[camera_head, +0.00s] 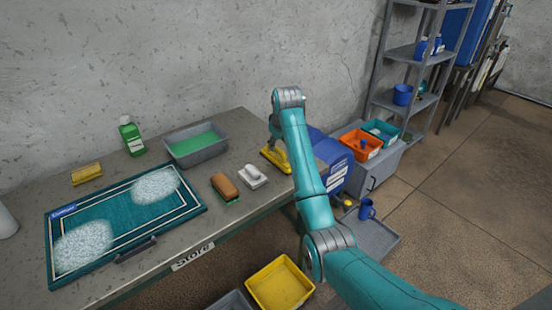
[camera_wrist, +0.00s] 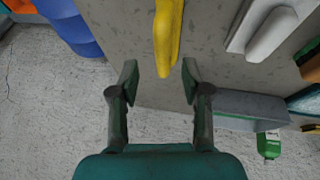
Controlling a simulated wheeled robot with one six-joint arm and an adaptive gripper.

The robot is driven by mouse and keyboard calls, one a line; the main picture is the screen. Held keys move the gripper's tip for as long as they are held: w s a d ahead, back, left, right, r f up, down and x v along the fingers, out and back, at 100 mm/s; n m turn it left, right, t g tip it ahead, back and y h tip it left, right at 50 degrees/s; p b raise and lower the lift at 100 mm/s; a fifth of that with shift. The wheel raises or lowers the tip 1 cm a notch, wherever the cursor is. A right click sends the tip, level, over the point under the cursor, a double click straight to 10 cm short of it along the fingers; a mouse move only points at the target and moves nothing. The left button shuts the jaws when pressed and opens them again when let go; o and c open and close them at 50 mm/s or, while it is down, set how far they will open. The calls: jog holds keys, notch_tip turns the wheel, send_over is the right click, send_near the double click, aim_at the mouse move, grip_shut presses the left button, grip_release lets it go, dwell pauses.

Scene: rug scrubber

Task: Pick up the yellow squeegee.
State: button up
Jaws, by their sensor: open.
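The yellow squeegee (camera_head: 276,159) lies on the grey table near its right end, partly hidden behind my arm in the head view. In the wrist view the squeegee (camera_wrist: 167,38) runs down from the top edge, and its lower end reaches to just above the space between my fingertips. My gripper (camera_wrist: 161,82) is open and empty, with one finger on each side of the squeegee's line. The fingers look apart from it. In the head view my fingers are hidden behind the arm.
Left of the squeegee on the table (camera_head: 185,235) are a white-grey brush (camera_head: 252,177), an orange-brown sponge (camera_head: 224,186), a grey tub (camera_head: 195,144) of green liquid, a green bottle (camera_head: 131,136) and a teal rug (camera_head: 125,222) with foam. A blue container (camera_head: 328,155) stands beyond the table's right end.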

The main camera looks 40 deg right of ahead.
aim_at(277, 148)
jog(key=x, duration=0.5)
jog(key=shift+a+f, duration=0.1)
jog(key=shift+a, duration=0.05)
grip_shut()
